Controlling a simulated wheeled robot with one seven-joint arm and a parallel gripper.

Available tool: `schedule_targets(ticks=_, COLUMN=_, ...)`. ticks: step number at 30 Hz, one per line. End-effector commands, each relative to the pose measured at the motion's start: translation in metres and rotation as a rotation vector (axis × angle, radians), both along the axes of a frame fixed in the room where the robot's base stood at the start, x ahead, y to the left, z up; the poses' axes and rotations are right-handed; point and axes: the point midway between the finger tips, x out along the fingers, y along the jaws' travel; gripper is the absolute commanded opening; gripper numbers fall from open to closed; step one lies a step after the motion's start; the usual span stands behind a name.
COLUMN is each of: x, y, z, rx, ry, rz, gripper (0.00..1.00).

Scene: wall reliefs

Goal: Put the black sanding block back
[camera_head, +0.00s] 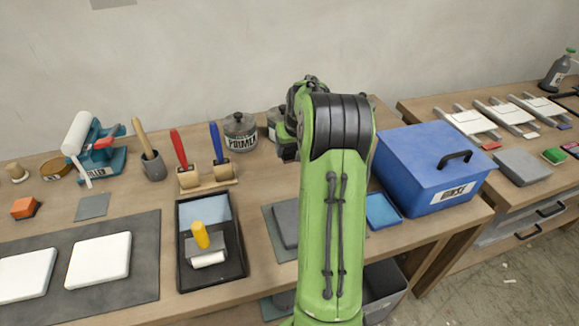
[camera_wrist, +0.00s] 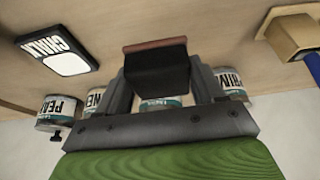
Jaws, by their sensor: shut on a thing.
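The black sanding block (camera_wrist: 157,71), with a reddish-brown face along one edge, is between the two dark fingers of my gripper (camera_wrist: 160,80) in the wrist view. My gripper is shut on it. The wooden bench top shows beyond the block; I cannot tell whether the block touches it. In the head view my green arm reaches toward the back of the bench, and it hides the block and the fingertips.
Labelled cans, including a primer can (camera_head: 240,132), stand at the back. A brush holder (camera_head: 207,180) and black roller tray (camera_head: 211,240) lie left of my arm. A blue lidded box (camera_head: 425,195) stands right. A black chalk-labelled item (camera_wrist: 58,48) shows in the wrist view.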

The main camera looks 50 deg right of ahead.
Motion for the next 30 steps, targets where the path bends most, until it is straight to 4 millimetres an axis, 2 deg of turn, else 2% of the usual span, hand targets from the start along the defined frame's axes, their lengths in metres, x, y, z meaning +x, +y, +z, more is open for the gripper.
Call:
schedule_targets(ticks=1, x=0.000, y=0.000, z=-0.013, rx=0.001, ry=0.000, rz=0.000, gripper=0.40)
schedule_targets(ticks=9, x=0.000, y=0.001, z=-0.065, rx=0.001, ry=0.001, rz=0.004, gripper=0.40)
schedule_targets(ticks=21, x=0.000, y=0.000, z=-0.073, rx=-0.002, ry=-0.001, rz=0.005, gripper=0.40)
schedule_targets(ticks=22, x=0.000, y=0.000, z=-0.073, rx=-0.001, ry=0.000, rz=0.005, gripper=0.69)
schedule_targets(ticks=27, x=0.000, y=0.000, z=-0.072, rx=-0.001, ry=-0.001, rz=0.005, gripper=0.94)
schedule_targets(ticks=30, x=0.000, y=0.000, z=-0.072, rx=-0.001, ry=-0.001, rz=0.005, gripper=0.94)
